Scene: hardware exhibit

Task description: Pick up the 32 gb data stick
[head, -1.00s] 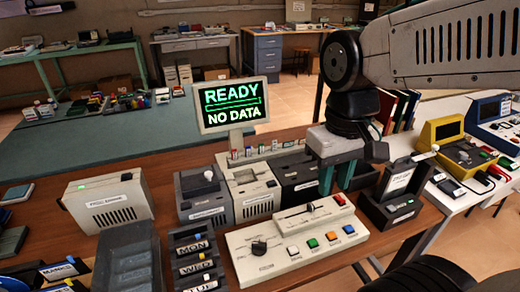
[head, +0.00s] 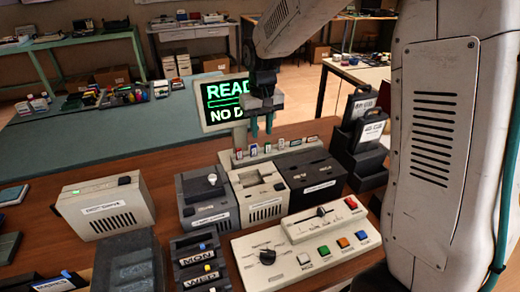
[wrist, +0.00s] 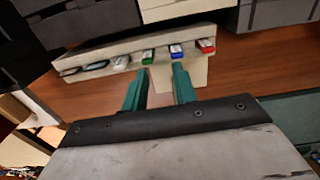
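A row of small data sticks stands in a pale rack (head: 232,167) in front of the screen. They include a red stick (wrist: 206,46), a blue stick (wrist: 176,50), a green stick (wrist: 148,56), a white stick (wrist: 122,61) and darker ones at the far end. Their labels are too small to read, so I cannot tell which is 32 GB. My gripper (head: 262,128) is open and empty above the rack's left half in the head view. In the wrist view its green fingers (wrist: 160,69) point toward the green and blue sticks, with clear space between them.
A screen (head: 221,103) stands right behind my gripper. A grey box (head: 207,203), a white box (head: 259,190) and a black box (head: 312,174) stand in front of the rack. A button console (head: 305,243) lies nearer. Tall black labelled blocks (head: 368,131) stand at right.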

